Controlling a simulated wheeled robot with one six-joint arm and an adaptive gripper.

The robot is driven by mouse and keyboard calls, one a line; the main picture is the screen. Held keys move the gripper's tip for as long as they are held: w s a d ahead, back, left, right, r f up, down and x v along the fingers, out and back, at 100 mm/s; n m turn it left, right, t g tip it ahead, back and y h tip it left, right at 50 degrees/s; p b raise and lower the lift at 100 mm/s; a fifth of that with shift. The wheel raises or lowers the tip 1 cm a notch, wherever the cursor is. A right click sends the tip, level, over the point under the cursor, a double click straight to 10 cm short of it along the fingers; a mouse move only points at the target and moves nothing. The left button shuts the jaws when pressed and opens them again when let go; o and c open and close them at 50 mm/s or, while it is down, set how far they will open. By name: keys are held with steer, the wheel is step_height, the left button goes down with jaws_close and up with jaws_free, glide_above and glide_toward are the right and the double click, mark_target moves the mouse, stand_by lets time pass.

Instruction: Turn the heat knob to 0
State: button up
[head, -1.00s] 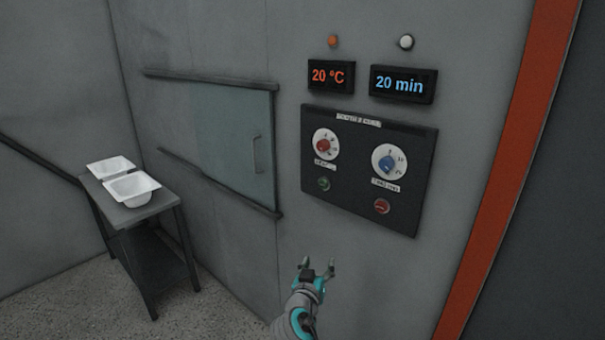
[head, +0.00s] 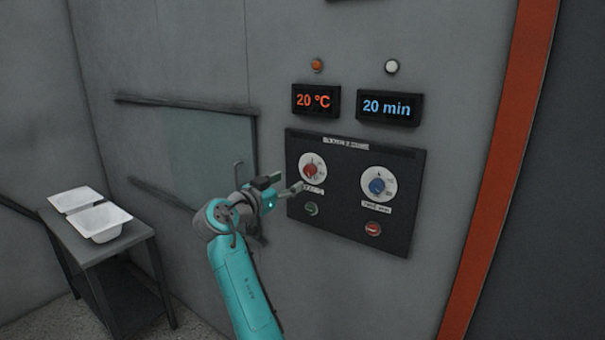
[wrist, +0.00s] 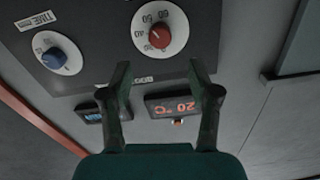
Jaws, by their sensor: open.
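The red heat knob (head: 310,170) sits on a white dial at the left of the black control panel (head: 340,226). It also shows in the wrist view (wrist: 159,36), upside down, with 40, 50 and 60 readable around it. The display (head: 316,100) above it reads 20 °C. My gripper (head: 288,185) is open and empty, just left of and slightly below the red knob. In the wrist view its two fingers (wrist: 163,80) stand apart, and the knob lies beyond the fingertips, with no contact visible. The knob's exact setting is too small to read.
A blue time knob (head: 377,186) is right of the red one, under a 20 min display (head: 388,107). Green (head: 311,209) and red (head: 373,229) buttons sit below. A sliding glass door (head: 205,150) with a handle is left. White tubs (head: 100,222) stand on a table.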

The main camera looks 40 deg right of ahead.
mark_target(307, 172)
steer(key=x, duration=0.9)
steer(key=shift+d, duration=0.15)
steer(key=c, duration=1.1)
